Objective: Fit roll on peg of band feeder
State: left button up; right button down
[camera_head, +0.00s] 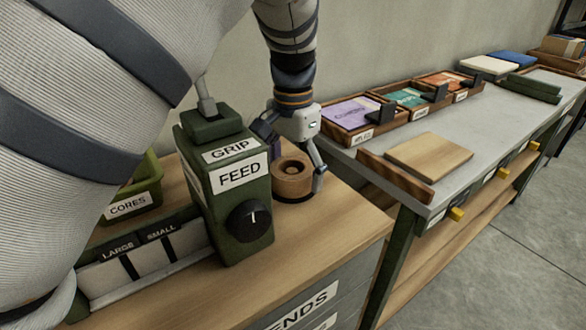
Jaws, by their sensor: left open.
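The band feeder (241,205) is a dark green box labelled GRIP and FEED, with a black knob on its front. A brown roll (290,185) with a ringed centre lies flat just right of the feeder, above a dark round base. The peg cannot be made out; whether the roll is around it, I cannot tell. My left gripper (294,168) is open and points down over the roll, one finger at its right side and the other at its back left, partly hidden by the feeder. Finger contact is unclear. My right gripper is not in view.
A green CORES bin (133,192) and a LARGE/SMALL rack (150,255) stand left of the feeder. The wooden counter (325,232) is clear in front of the roll. A grey table (480,128) with paper trays and a wooden board (430,155) stands to the right.

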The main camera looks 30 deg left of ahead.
pick_arm(q)
notch_tip(320, 180, up, 13)
jog(key=shift+f, duration=0.15)
jog(key=shift+d+f, duration=0.1)
dwell(0.3)
